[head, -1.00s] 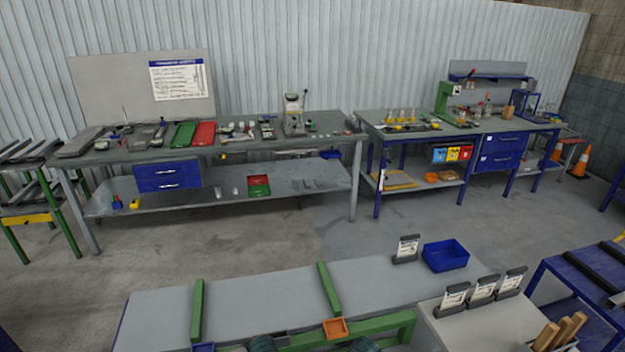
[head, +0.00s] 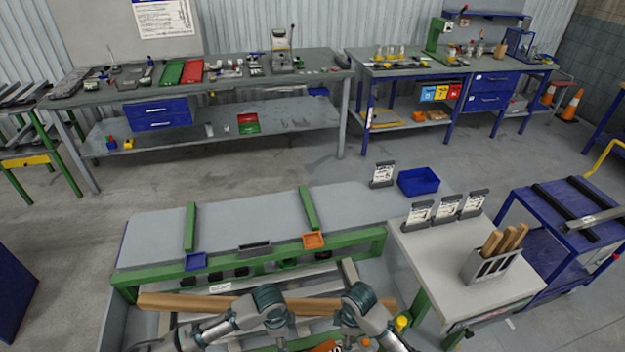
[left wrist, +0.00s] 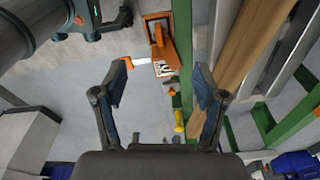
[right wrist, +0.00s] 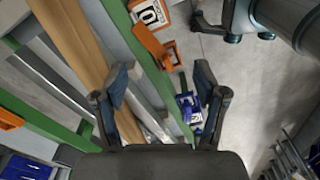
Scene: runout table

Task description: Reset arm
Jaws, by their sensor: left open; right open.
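My left gripper (left wrist: 160,80) is open and empty in the left wrist view, its two dark fingers apart. My right gripper (right wrist: 162,76) is open and empty in the right wrist view. In the head view both of my arms reach in at the bottom, in front of the green-framed runout table (head: 340,254); I cannot make out the fingers there. A long wooden beam (head: 185,301) lies across the frame behind my arms. It shows right of the fingers in the left wrist view (left wrist: 243,45) and left of them in the right wrist view (right wrist: 72,40).
An orange tray (head: 314,241) and a blue tray (head: 197,261) are on the table's near edge. A blue bin (head: 419,181) sits at its far right. A side table (head: 428,256) holds a caddy (head: 490,268) with wooden handles. Floor is clear before the back benches.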

